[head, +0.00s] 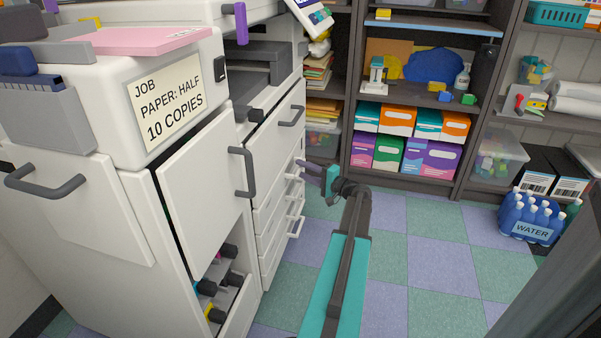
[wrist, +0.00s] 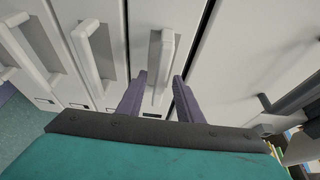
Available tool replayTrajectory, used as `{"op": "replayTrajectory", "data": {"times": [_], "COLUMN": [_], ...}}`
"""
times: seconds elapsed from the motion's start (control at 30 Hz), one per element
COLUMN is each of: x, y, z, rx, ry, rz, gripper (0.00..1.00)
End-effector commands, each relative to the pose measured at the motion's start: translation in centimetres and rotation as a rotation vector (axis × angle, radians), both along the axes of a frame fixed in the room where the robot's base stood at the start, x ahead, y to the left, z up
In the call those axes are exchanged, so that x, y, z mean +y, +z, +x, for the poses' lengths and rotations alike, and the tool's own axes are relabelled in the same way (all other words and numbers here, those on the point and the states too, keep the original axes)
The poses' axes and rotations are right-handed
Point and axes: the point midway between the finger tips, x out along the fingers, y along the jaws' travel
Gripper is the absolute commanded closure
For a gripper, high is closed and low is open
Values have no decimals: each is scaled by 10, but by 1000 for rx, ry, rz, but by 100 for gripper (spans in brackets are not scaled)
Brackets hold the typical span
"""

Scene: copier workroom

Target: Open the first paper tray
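The copier's white paper trays are stacked at the right end of the copier in the head view, with the first tray (head: 268,204) on top; they look shut. Its pale handle (wrist: 161,60) stands out from the tray front in the wrist view. My gripper (head: 306,167) is at this handle in the head view. In the wrist view my gripper (wrist: 158,92) is open, with one purple finger on each side of the handle and gaps visible between. Whether either finger touches it is unclear.
Lower tray handles (wrist: 87,50) lie beside my gripper in the wrist view. A panel with a dark handle (head: 292,116) is above the trays. An ajar copier door (head: 200,180) stands left.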

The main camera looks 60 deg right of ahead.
Motion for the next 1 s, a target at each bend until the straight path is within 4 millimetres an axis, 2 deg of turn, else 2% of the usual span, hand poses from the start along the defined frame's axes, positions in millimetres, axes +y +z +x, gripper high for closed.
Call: {"op": "replayTrajectory", "data": {"times": [0.2, 0.5, 0.53, 0.7, 0.73, 1.0], "x": [-1, -2, -2, -2, -2, -2], "y": [0, 0, 0, 0, 0, 0], "z": [14, 15, 15, 15, 15, 14], "rx": [-1, -1, -1, -1, -1, 0], "ry": [0, -1, -1, -1, -1, 0], "rz": [1, 1, 1, 1, 1, 1], "gripper": [67, 67, 69, 98, 100, 100]}}
